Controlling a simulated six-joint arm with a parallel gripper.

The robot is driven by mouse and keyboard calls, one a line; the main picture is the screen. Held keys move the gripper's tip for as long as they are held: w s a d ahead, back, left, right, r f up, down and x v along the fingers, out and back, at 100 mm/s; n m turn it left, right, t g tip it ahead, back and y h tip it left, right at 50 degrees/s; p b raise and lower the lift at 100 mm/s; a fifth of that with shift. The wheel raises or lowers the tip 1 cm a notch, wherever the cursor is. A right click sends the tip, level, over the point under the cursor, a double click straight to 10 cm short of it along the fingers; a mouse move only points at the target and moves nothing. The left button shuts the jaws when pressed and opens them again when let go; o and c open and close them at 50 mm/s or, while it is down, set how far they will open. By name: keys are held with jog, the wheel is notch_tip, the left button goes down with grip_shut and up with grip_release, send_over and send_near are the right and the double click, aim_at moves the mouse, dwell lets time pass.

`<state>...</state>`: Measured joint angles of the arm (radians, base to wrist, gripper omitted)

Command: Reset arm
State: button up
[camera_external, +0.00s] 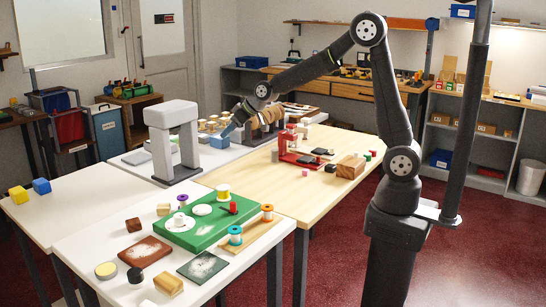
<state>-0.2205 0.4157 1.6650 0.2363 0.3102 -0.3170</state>
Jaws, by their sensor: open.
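My arm rises from its dark base at the right, bends at the elbow and reaches left over the tables. My gripper (236,122) hangs low at the far side of the white table, beside a row of round tan items. It is small in this view, and its fingers are hard to make out. A blue patch (228,130) shows at its tip; I cannot tell whether it is part of the gripper or a separate thing.
A grey arch (174,114) stands left of my gripper. A green board (207,222) with spools sits on the near white table. A red stand (300,147) and a wooden block (350,166) are on the wooden table (262,184), whose near middle is clear.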

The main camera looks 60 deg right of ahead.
jog(key=s+d+m+h, duration=0.1)
jog(key=s+d+m, duration=0.1)
jog(key=d, duration=0.7)
jog(key=shift+s+d+h, duration=0.2)
jog(key=shift+s+h, duration=0.2)
jog(key=shift+s, duration=0.2)
jog(key=shift+w+a, duration=0.1)
jog(key=w+a+n+y, duration=0.2)
jog(key=a, duration=0.8)
jog(key=w+a+n+g+y, duration=0.1)
jog(key=w+a+n, duration=0.1)
jog(key=a, duration=0.9)
jog(key=shift+w+a+n+y, duration=0.2)
jog(key=shift+n+y, duration=0.2)
jog(key=shift+f, duration=0.1)
